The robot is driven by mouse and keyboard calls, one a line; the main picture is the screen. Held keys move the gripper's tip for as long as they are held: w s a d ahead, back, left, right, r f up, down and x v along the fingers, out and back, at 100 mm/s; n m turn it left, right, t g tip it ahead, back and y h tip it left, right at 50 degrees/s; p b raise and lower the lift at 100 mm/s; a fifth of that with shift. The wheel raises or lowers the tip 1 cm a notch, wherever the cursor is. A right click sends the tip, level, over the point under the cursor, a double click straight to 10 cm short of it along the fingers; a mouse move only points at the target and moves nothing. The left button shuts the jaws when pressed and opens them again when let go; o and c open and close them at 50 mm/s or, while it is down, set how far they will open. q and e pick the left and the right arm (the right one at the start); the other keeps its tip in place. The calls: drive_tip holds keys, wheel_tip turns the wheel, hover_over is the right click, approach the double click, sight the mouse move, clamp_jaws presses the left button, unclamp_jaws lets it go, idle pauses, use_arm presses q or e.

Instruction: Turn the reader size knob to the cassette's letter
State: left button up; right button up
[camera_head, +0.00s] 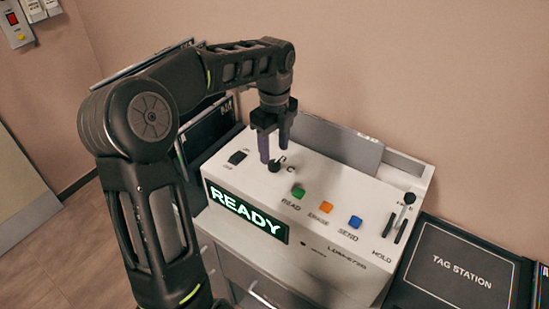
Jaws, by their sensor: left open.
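The white reader (330,190) stands on a cabinet by the wall, with a green-lit READY display (247,212) on its front. A black round knob (276,164) with a light mark sits on its sloped top, with a letter C printed just right of it. My left gripper (272,156) is open and points down over the knob. Its fingertips are close to the knob, and I cannot tell whether they touch it. A grey panel (338,143) stands in the slot at the reader's back; I cannot tell whether it is the cassette, and no letter shows on it. My right gripper is out of view.
Green (298,191), orange (326,207) and blue (355,222) buttons lie right of the knob. A black switch (237,158) is at left and a HOLD slider (398,222) at right. A black TAG STATION pad (461,268) lies at right. Dark cassette-like panels (205,132) stand behind my arm.

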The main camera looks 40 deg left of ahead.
sight(274, 163)
use_arm(q)
drive_tip(key=shift+f, duration=2.15)
drive_tip(key=shift+c, duration=0.4)
clamp_jaws()
